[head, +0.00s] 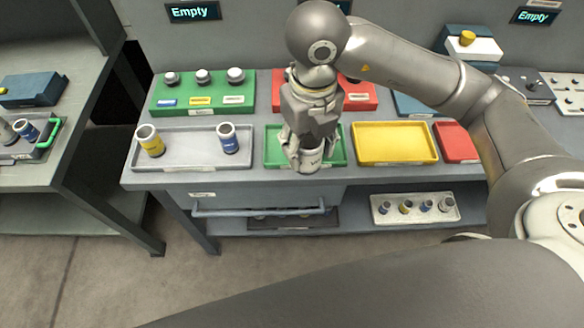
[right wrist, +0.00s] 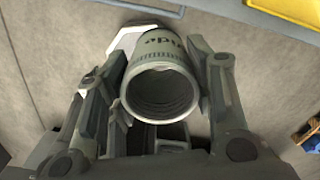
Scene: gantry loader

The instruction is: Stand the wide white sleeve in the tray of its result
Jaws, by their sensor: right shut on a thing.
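My right gripper (head: 307,158) is shut on the white sleeve (head: 311,160), which appears in front of the green tray (head: 334,153). In the right wrist view the fingers of my right gripper (right wrist: 168,75) stand on both sides of the sleeve (right wrist: 157,58). The sleeve has dark lettering and its open bore faces the camera. I cannot tell how high it is above the tray. The gripper hides the middle of the green tray. The yellow tray (head: 396,141) and the red tray (head: 458,143) to the right look empty. My left gripper is not in view.
A grey tray (head: 190,157) holds a yellow sleeve (head: 150,141) and a blue sleeve (head: 227,138). Green (head: 203,98) and red (head: 360,98) blocks with knobbed gauges stand behind. A rack (head: 413,208) of several small sleeves sits on the lower shelf. A bar handle (head: 258,211) juts out in front.

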